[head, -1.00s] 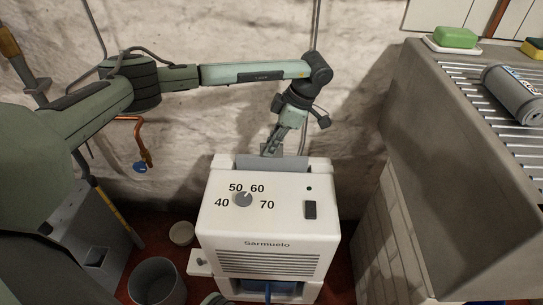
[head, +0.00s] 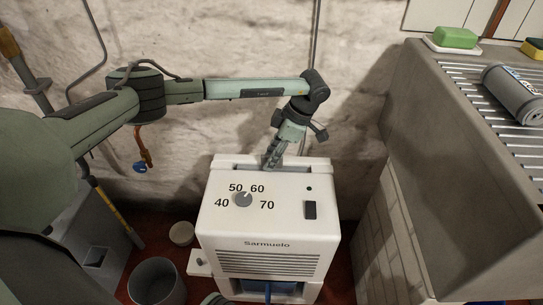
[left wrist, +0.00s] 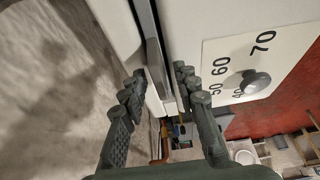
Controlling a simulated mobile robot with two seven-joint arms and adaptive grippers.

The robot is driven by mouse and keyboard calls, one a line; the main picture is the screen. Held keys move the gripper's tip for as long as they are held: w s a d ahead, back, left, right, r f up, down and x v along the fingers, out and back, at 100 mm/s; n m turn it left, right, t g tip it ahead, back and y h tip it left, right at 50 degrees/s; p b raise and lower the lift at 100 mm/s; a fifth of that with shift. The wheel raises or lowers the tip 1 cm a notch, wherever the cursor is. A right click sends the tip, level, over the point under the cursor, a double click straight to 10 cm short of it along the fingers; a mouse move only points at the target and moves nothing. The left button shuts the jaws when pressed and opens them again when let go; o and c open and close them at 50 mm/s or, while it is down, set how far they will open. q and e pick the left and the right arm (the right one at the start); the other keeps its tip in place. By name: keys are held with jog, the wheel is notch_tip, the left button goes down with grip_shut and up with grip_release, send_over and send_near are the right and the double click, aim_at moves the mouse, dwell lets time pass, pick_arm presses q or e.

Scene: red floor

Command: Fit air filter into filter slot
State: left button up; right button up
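The white dehumidifier (head: 262,213), marked Sarmuelo, stands on the floor with a long filter slot (head: 236,164) along the back of its top. The grey air filter (left wrist: 155,66) shows in the left wrist view as a narrow strip lying along the slot; most of it is hidden inside the housing. My left gripper (head: 270,164) points down at the slot. In the left wrist view its fingers (left wrist: 158,82) stand apart, one on each side of the strip, with visible gaps.
A grey sink block (head: 420,130) with a green soap (head: 455,37) and a rolled grey item (head: 513,94) stands at the right. The rough wall is close behind the slot. A bucket (head: 157,283) stands on the red floor at lower left.

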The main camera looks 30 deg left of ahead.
pick_arm(q)
jog(key=shift+r, duration=0.1)
pick_arm(e)
jog(key=shift+r, duration=0.1)
pick_arm(q)
jog(key=shift+w+d+r, duration=0.1)
jog(key=shift+d+r, duration=0.05)
jog(key=shift+r, duration=0.15)
jog(key=v, duration=1.1)
jog(key=shift+b, duration=0.3)
pick_arm(e)
jog(key=shift+s+r, duration=0.1)
jog(key=shift+r, duration=0.55)
pick_arm(q)
jog(key=shift+r, duration=0.1)
pick_arm(e)
jog(key=shift+d, duration=0.1)
